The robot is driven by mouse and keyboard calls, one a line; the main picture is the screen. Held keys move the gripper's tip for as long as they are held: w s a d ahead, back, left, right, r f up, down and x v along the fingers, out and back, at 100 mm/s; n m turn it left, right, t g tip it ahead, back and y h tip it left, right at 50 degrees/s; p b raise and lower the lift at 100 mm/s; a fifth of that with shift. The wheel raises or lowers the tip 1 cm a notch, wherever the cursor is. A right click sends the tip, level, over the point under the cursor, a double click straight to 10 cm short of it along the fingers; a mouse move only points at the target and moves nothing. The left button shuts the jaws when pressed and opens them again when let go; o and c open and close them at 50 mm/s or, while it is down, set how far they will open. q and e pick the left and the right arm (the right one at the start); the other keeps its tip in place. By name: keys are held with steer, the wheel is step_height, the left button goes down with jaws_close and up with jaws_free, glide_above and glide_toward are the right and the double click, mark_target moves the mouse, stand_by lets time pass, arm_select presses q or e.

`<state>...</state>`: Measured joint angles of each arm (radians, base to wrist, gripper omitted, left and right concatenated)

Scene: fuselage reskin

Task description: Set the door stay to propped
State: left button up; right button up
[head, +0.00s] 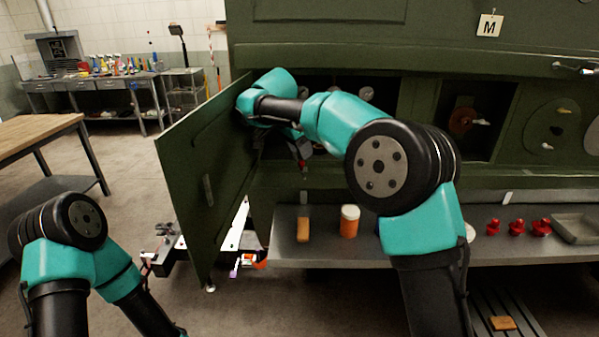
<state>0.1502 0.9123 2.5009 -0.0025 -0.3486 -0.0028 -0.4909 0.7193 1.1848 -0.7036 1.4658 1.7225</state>
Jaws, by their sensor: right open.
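The green door (205,175) stands swung out from the green fuselage side, at the left of the opening. My right arm reaches across the opening, and its wrist is close to the door's upper inner edge. My right gripper (303,155) points down in front of the opening, beside the door. Its jaws are open, and I see nothing held in them. I cannot pick out the door stay for certain; the arm covers part of the opening. A pale slanted strip (236,224) shows beside the door's lower edge. My left arm is folded at the lower left, its gripper out of view.
A grey shelf (330,250) below the opening holds an orange block (303,229), an orange jar with white lid (349,221), several red knobs (516,227) and a grey tray (575,229). A wooden bench (35,130) stands left. Floor between bench and door is mostly clear.

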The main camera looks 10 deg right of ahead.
steer(key=s+a+r, duration=0.1)
steer(key=s+a, duration=0.1)
steer(key=s, duration=1.4)
steer(key=shift+r, duration=0.2)
steer(key=shift+w, duration=0.1)
steer(key=shift+d, duration=0.1)
steer(key=shift+c, duration=1.2)
steer(key=w+d+m+y, duration=0.1)
steer(key=d+y, duration=0.1)
steer(key=w+d+f+m+g+y, duration=0.1)
steer(key=w+d+m+y, duration=0.2)
steer(key=d, duration=0.2)
steer(key=shift+w+f+m+g+y, duration=0.2)
steer(key=shift+w+m+g+y, duration=0.1)
steer(key=shift+y, duration=0.1)
jaws_close()
steer(key=w+d+r+m+t+y, duration=0.3)
steer(key=w+d+m+y, duration=0.2)
steer(key=d, duration=0.3)
steer(key=shift+w+d+r+y, duration=0.25)
steer(key=shift+w+r+y, duration=0.15)
steer(key=shift+w+y, duration=0.25)
steer(key=shift+s, duration=0.1)
